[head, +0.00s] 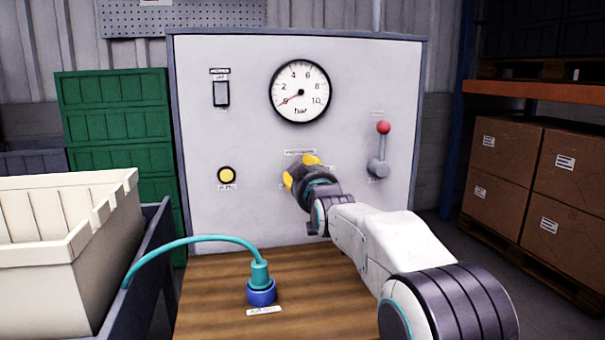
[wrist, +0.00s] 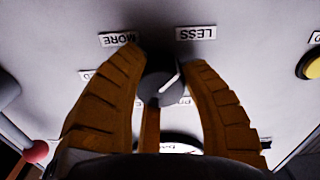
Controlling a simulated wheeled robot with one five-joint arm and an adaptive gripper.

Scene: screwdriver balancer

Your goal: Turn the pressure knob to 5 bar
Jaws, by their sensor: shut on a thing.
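The pressure knob (wrist: 158,88) is dark grey with a white pointer line. In the wrist view, which is upside down, it sits between the yellow fingers of my gripper (wrist: 162,78). My gripper is shut on it. The labels MORE (wrist: 119,39) and LESS (wrist: 196,33) flank the knob. In the head view my gripper (head: 301,172) is against the white panel (head: 240,130) and hides the knob. The round gauge (head: 300,92) above has a red needle pointing lower left, near the low end of its scale, below 2.
A lever with a red ball (head: 384,127) is right of my gripper. A yellow button (head: 226,176) and a dark switch (head: 221,94) are left. A teal hose (head: 190,240) ends in a blue fitting (head: 261,292) on the wooden top (head: 215,310). A beige crate (head: 60,240) stands at left.

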